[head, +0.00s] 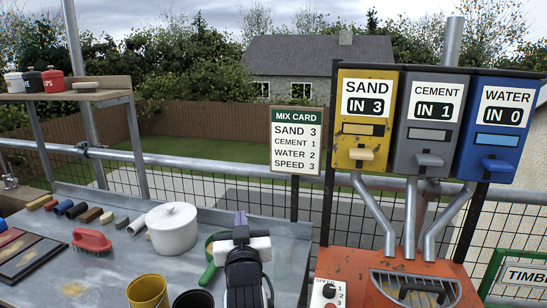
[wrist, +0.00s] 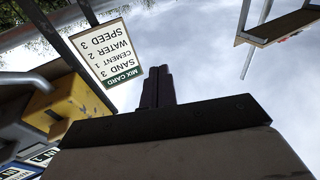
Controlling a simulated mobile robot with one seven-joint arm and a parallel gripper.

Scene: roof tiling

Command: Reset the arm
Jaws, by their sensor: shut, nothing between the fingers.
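My gripper shows in the wrist view (wrist: 158,72) as two dark fingers pressed together, with nothing between them. In the head view my arm rises from the bottom edge in front of the grey bench, and the gripper (head: 241,218) is at its upper end. The wrist picture is upside down, with sky behind the fingers. The mix card (head: 296,140) reads sand 3, cement 1, water 2, speed 3; it also shows left of the fingers in the wrist view (wrist: 108,52).
Sand (head: 367,118), cement (head: 431,125) and water (head: 497,129) dispensers read 3, 1 and 0. Below is an orange mixer (head: 345,262) with a grille. The bench holds a white lidded pot (head: 172,228), a red brush (head: 91,240), a yellow bucket (head: 147,291) and a green-handled tool (head: 208,272) beside my arm.

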